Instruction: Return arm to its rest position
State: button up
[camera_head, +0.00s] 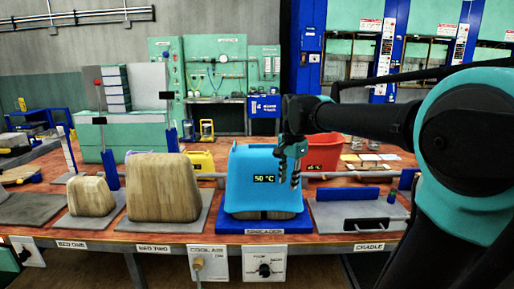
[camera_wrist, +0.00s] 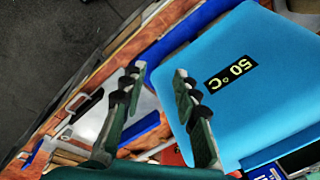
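My black arm reaches in from the right in the head view. My gripper (camera_head: 289,182) points down, in front of the right side of the blue block. In the wrist view my gripper (camera_wrist: 157,77) has its two fingers apart with nothing between them, beside the blue block. The bright blue block (camera_head: 252,170) shows "50 °C" and stands on a blue base labelled "SPREADER". It fills the right of the wrist view (camera_wrist: 245,110). I cannot tell whether a finger touches the block.
Two tan blocks stand on grey plates left of the blue block: a small one (camera_head: 91,196) and a larger one (camera_head: 163,187). A red container (camera_head: 322,153) is behind my gripper. The grey cradle plate (camera_head: 358,214) at right, with a black handle, is empty.

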jog(key=s+d+f+n+t, duration=0.1)
jog(key=s+d+f+n, duration=0.3)
jog(key=s+f, duration=0.4)
jog(key=s+d+f+n+t, duration=0.1)
jog(key=s+d+f+n, duration=0.4)
jog(key=f, duration=1)
jog(key=s+n, duration=0.1)
jog(key=s, duration=0.2)
jog(key=shift+s+f, duration=0.3)
jog(key=shift+f, duration=0.05)
jog(key=shift+a, duration=0.1)
